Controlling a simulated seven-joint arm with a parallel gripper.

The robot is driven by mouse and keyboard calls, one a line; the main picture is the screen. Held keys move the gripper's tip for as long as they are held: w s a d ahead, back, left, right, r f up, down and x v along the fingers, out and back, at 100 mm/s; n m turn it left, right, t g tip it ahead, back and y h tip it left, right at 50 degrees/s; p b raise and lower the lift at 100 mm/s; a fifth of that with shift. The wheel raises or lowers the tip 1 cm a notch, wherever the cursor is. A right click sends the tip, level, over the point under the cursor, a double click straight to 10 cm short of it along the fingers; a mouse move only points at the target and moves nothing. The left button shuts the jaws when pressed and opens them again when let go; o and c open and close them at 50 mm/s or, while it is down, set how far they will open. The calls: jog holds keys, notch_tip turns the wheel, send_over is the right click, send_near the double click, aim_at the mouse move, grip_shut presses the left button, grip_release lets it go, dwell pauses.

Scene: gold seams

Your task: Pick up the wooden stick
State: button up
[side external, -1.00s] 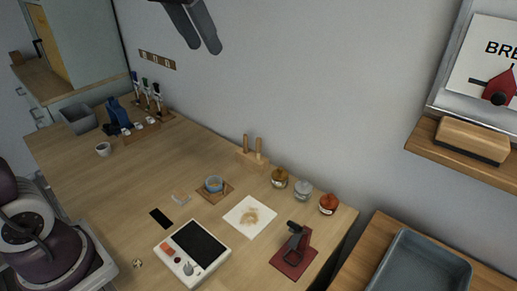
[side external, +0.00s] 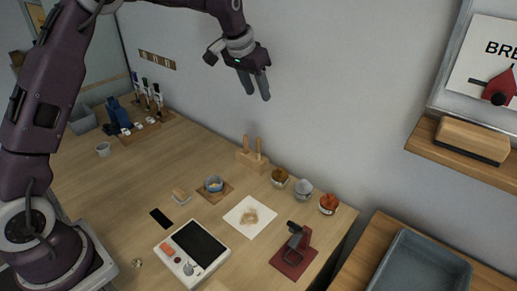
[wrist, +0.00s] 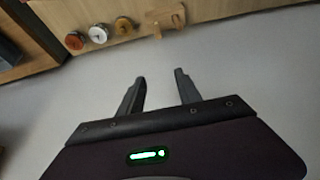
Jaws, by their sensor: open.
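Two upright wooden sticks (side external: 258,147) stand in a small wooden block (side external: 250,160) near the wall at the back of the table; I cannot tell which one the task names. The block also shows at the top of the wrist view (wrist: 166,18), where its sticks are hard to make out. My gripper (side external: 257,95) is open and empty, high above the table near the wall and above the block in the side view. Its two grey fingers are apart in the wrist view (wrist: 158,76), with only grey wall between them.
Three lidded jars, amber (side external: 279,177), white (side external: 304,187) and red (side external: 328,204), stand right of the block.

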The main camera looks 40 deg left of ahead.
send_near(261, 157)
jog(key=x, duration=0.3)
jog(key=w+x, duration=0.1)
jog(key=x, duration=0.3)
jog(key=shift+r, duration=0.25)
jog(key=shift+c, duration=0.4)
grip_shut()
